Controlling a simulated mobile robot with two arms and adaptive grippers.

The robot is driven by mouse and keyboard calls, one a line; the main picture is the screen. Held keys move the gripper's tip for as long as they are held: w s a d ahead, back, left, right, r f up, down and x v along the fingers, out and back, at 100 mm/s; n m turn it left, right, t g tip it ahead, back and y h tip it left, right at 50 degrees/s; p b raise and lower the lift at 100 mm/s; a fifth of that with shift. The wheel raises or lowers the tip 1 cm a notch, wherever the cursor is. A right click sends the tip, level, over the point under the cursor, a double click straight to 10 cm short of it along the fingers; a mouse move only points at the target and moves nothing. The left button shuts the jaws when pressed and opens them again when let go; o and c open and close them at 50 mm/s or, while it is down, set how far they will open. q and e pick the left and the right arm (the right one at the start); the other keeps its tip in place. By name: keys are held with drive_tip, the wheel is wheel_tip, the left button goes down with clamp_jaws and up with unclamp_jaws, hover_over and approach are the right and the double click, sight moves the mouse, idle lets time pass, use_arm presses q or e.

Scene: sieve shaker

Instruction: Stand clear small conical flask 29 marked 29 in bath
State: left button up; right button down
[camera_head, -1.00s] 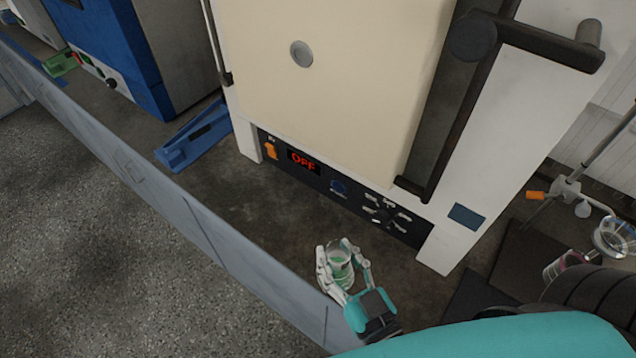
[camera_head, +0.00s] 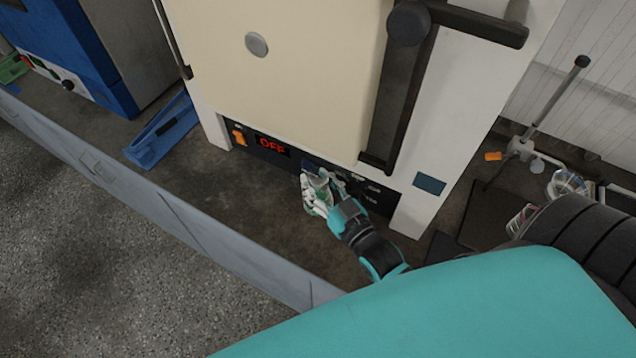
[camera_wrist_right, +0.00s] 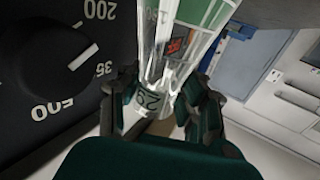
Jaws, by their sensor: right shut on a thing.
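My right gripper (camera_head: 322,192) is shut on a clear glass flask (camera_head: 319,187), in front of the control panel of a cream-doored oven. In the right wrist view the flask (camera_wrist_right: 172,65) stands between the two fingers of my right gripper (camera_wrist_right: 168,103), and a dark label on its narrow part reads 29. Something green shows through the glass. A large black dial with white numbers is close on the left in that view. My left gripper is not in view. I see no bath in these frames.
The oven (camera_head: 300,70) stands on the dark bench (camera_head: 240,195), its display reading OFF. A blue stand (camera_head: 163,131) lies to its left, beside a blue machine (camera_head: 75,45). A glass dish (camera_head: 567,184) and a stand with a rod (camera_head: 553,100) are at right.

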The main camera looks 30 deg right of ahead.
drive_tip(key=shift+f, duration=0.6)
drive_tip(key=shift+f, duration=0.15)
drive_tip(key=c, duration=1.1)
unclamp_jaws()
drive_tip(key=shift+c, duration=0.2)
